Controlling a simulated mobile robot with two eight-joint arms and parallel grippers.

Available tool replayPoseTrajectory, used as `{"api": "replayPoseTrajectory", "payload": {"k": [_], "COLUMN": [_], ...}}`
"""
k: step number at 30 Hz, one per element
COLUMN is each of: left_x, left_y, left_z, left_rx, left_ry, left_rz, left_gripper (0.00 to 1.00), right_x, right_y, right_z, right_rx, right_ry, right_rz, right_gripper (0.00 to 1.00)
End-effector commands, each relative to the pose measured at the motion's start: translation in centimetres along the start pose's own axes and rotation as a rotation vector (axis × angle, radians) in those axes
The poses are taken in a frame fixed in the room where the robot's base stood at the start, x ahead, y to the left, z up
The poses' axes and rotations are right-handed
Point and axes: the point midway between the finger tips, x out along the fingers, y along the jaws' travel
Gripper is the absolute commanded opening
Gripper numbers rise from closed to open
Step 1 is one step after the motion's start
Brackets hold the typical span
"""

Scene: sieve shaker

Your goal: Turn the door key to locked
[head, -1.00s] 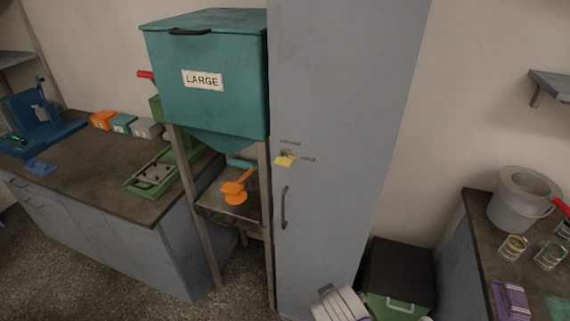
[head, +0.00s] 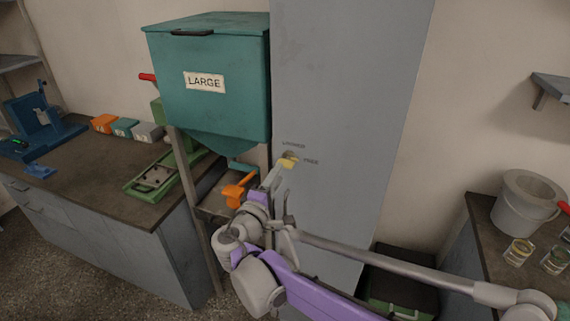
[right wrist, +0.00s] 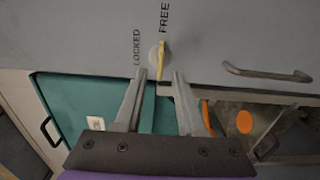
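The yellow door key (head: 288,162) sits in its lock on the tall grey cabinet door (head: 340,90). In the head view LOCKED is printed above it and FREE to its right. In the right wrist view the key (right wrist: 160,62) stands on edge from a round lock, in line with the FREE label. My right gripper (head: 276,174) is at the key; in the right wrist view its fingers (right wrist: 159,75) are open, one on each side of the key's near end. I see no clear contact. My left gripper is not in view.
The door's handle (right wrist: 268,73) shows in the right wrist view. The teal LARGE hopper (head: 205,75) stands directly left of the cabinet, with an orange part (head: 238,190) below it. A bench with a grey bucket (head: 522,203) is at the right.

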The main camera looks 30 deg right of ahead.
Motion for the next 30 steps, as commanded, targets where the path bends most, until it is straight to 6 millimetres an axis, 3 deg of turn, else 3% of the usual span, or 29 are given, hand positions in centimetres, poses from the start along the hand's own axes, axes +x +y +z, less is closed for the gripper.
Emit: {"api": "replayPoseTrajectory", "payload": {"k": [3, 9, 22, 28, 30], "left_x": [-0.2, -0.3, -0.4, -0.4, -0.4], "left_y": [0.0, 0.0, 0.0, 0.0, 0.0], "left_z": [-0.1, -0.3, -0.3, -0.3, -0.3], "left_rx": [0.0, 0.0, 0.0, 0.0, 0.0], "left_ry": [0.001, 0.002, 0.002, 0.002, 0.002], "left_rz": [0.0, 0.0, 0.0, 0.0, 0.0], "left_gripper": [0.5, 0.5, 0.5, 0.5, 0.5], "right_x": [2.5, 5.2, 6.2, 6.2, 6.2], "right_y": [0.1, 0.0, 0.0, 0.0, 0.0], "right_z": [0.1, 0.1, 0.1, 0.1, 0.1], "right_rx": [0.0, 0.0, 0.0, 0.0, 0.0], "right_ry": [-0.005, -0.003, 0.0, 0.0, 0.0], "right_rz": [0.0, -0.001, -0.002, -0.002, -0.002], "right_gripper": [0.39, 0.39, 0.39, 0.03, 0.0]}}
